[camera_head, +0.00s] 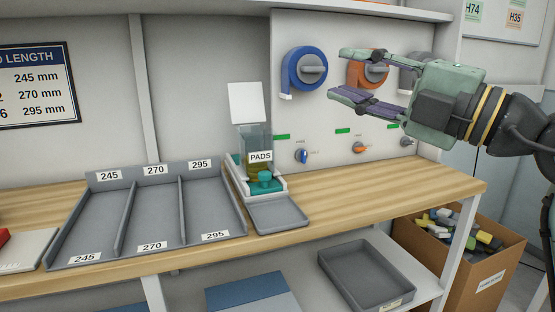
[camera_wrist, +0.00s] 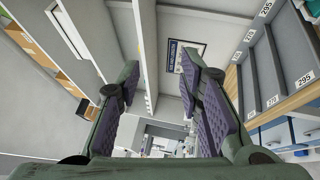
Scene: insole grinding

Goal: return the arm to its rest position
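My gripper (camera_head: 350,73) is at the upper right in the head view, raised above the bench and pointing left. It is in front of the back panel with the round dials. Its two fingers are spread apart with nothing between them. In the wrist view my gripper (camera_wrist: 160,100) also shows both purple-padded fingers wide apart and empty. My arm reaches in from the right edge of the head view.
The wooden bench (camera_head: 400,187) carries a divided tray (camera_head: 117,215) labelled 245, 270 and 295, and a pads dispenser (camera_head: 240,181). A cardboard box (camera_head: 470,262) stands lower right.

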